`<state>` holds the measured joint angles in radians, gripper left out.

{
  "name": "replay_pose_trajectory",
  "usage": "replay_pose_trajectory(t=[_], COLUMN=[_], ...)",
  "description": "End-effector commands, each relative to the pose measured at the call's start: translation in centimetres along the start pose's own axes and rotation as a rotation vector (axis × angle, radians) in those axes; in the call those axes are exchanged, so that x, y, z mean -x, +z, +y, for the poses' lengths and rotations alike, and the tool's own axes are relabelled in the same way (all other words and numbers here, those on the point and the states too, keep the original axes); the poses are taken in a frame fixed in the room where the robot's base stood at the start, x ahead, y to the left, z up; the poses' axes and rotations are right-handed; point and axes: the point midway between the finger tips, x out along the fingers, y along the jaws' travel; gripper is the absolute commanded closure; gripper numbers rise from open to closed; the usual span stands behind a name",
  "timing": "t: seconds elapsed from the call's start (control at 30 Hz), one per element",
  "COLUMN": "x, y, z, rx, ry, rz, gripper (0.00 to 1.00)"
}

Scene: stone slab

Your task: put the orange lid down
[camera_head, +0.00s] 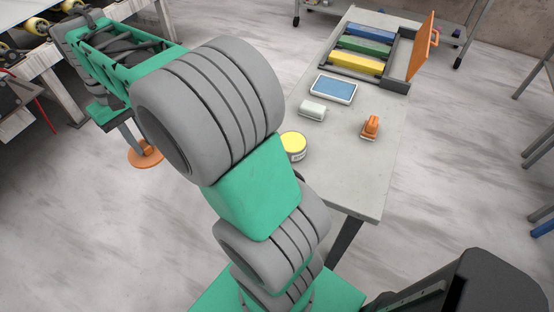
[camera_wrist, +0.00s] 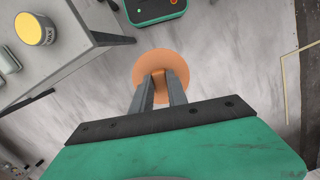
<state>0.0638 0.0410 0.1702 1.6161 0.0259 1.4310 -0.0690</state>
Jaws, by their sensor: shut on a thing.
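The orange lid (camera_head: 146,154) is a round disc with a raised grip in the middle. My gripper (camera_head: 133,143) is shut on that grip and holds the lid in the air over the floor, left of the stone slab. The wrist view shows the lid (camera_wrist: 160,70) past the fingertips of my gripper (camera_wrist: 160,88), clear of the slab's edge. A tub with a yellow top (camera_head: 293,146) stands on the slab, partly behind my arm; it also shows at the upper left of the wrist view (camera_wrist: 34,30).
The slab (camera_head: 350,170) also bears a blue-topped tray (camera_head: 334,89), a pale block (camera_head: 312,110), an orange-handled item (camera_head: 370,127) and an open case (camera_head: 398,58) with coloured bars. Its near right part is bare. A workbench (camera_head: 50,75) stands at the left.

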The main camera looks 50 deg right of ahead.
Motion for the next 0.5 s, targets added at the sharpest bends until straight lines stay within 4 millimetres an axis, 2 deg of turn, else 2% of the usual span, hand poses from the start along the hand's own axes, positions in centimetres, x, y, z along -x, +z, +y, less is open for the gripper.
replay_pose_trajectory(t=[0.17, 0.27, 0.37, 0.4, 0.47, 0.5], x=[-1.3, -2.2, -3.4, -4.0, -5.0, -5.6], y=[3.2, 6.4, 11.0, 13.2, 16.7, 19.1], z=[7.6, 12.5, 17.4, 19.1, 21.4, 22.6], rx=[-0.031, -0.050, -0.076, -0.087, -0.102, -0.112], ry=[-0.006, -0.006, -0.006, -0.006, -0.007, -0.007], rz=[0.011, 0.018, 0.021, 0.021, 0.020, 0.018], gripper=[1.00, 1.00, 1.00, 1.00, 1.00, 1.00])
